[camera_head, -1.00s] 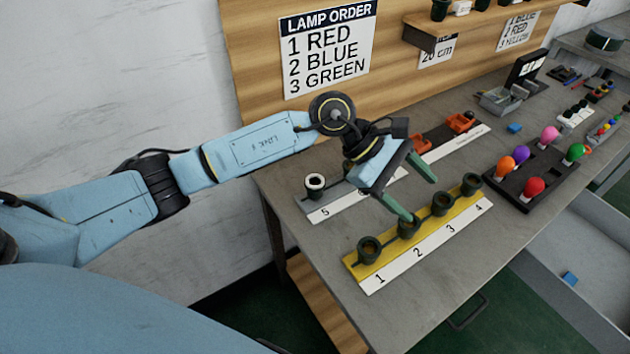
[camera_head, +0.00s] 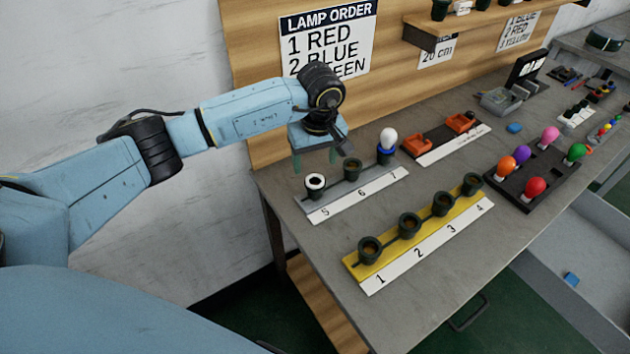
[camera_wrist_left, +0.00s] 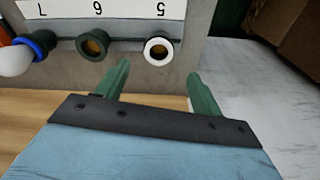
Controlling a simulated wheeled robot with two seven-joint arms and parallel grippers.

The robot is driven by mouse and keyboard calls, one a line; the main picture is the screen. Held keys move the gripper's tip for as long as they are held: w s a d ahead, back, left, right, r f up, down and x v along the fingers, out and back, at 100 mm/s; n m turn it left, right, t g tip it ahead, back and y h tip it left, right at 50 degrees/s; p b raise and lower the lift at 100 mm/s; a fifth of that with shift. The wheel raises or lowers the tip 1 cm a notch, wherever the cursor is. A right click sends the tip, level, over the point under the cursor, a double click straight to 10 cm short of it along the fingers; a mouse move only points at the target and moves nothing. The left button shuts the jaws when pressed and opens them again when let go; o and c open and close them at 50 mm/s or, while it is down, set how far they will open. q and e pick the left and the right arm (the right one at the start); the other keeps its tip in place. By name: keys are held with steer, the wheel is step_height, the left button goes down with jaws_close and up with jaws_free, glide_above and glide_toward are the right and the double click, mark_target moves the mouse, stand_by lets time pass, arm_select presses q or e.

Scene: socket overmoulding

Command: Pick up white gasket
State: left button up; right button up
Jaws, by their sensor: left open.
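The white gasket (camera_head: 315,181) is a white ring on top of the dark socket at position 5, at the left end of the grey rack (camera_head: 334,203). It also shows in the left wrist view (camera_wrist_left: 158,50), just beyond the fingertips and between their lines. My left gripper (camera_head: 316,158) is open and empty, pointing down above and slightly behind the gasket. Its green fingers also show in the left wrist view (camera_wrist_left: 158,80), spread apart and not touching the gasket. My right gripper is not in view.
Socket 6 (camera_head: 352,169) stands beside the gasket. Socket 7 holds a white bulb (camera_head: 388,138) with a blue ring (camera_head: 386,154). A yellow rack (camera_head: 390,256) with several sockets lies in front. A wooden back panel (camera_head: 255,110) rises close behind the arm.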

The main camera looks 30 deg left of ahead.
arm_select(q)
steer(key=shift+w+a+f, duration=0.1)
steer(key=shift+f, duration=1.3)
steer(key=shift+w+f, duration=0.1)
steer(key=shift+f, duration=1.25)
steer(key=c, duration=1.3)
